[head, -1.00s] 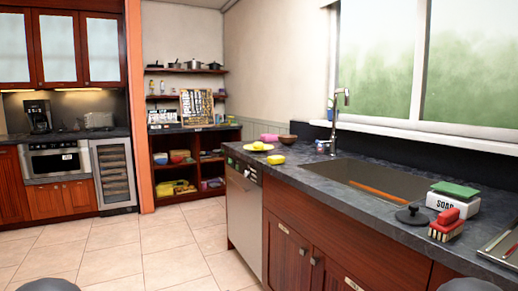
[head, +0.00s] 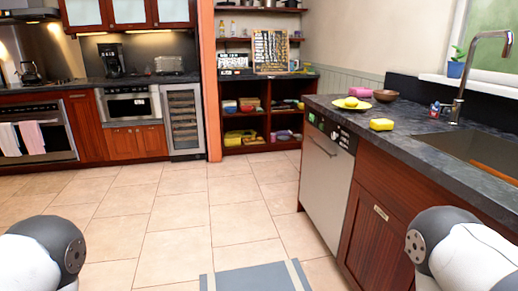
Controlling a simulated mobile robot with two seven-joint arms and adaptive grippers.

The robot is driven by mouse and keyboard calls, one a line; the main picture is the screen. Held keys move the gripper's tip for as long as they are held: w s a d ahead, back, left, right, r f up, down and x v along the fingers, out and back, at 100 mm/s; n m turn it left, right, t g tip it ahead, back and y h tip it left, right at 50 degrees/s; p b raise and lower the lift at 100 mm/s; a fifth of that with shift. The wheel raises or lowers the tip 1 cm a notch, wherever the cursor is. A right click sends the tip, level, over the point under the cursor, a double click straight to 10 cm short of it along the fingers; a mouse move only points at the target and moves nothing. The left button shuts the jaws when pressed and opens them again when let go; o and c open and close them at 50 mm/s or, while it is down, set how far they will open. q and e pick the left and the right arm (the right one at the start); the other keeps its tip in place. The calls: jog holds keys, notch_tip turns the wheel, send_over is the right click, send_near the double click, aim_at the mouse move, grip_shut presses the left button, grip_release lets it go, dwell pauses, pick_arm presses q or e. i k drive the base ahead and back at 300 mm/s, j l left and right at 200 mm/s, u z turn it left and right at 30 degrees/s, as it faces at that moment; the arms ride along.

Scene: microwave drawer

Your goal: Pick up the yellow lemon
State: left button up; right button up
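A small yellow rounded thing (head: 351,101), which looks like the lemon, lies on a yellow plate (head: 364,106) near the far end of the dark stone counter (head: 415,129) on the right. A yellow block (head: 381,124), perhaps a sponge, lies on the counter nearer to me. Parts of my two arms show at the lower left and lower right. Neither gripper shows in the head view, so I cannot see whether they are open or shut.
A pink block (head: 361,93) and a brown bowl (head: 386,95) sit behind the plate. The sink (head: 480,150) and faucet (head: 470,70) are at the right. A dishwasher (head: 325,175) fronts the counter. Tiled floor (head: 180,220) is open ahead, with a grey mat (head: 250,279) in front.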

aim_at(350, 102)
jog(key=i+j+z, duration=0.1)
jog(key=i, duration=0.45)
jog(key=i+j+z, duration=0.1)
jog(key=i+j, duration=0.15)
jog(key=i, duration=0.25)
jog(key=i+j+z, duration=0.15)
jog(key=i, duration=0.4)
jog(key=i+j+z, duration=0.1)
jog(key=i+j, duration=0.35)
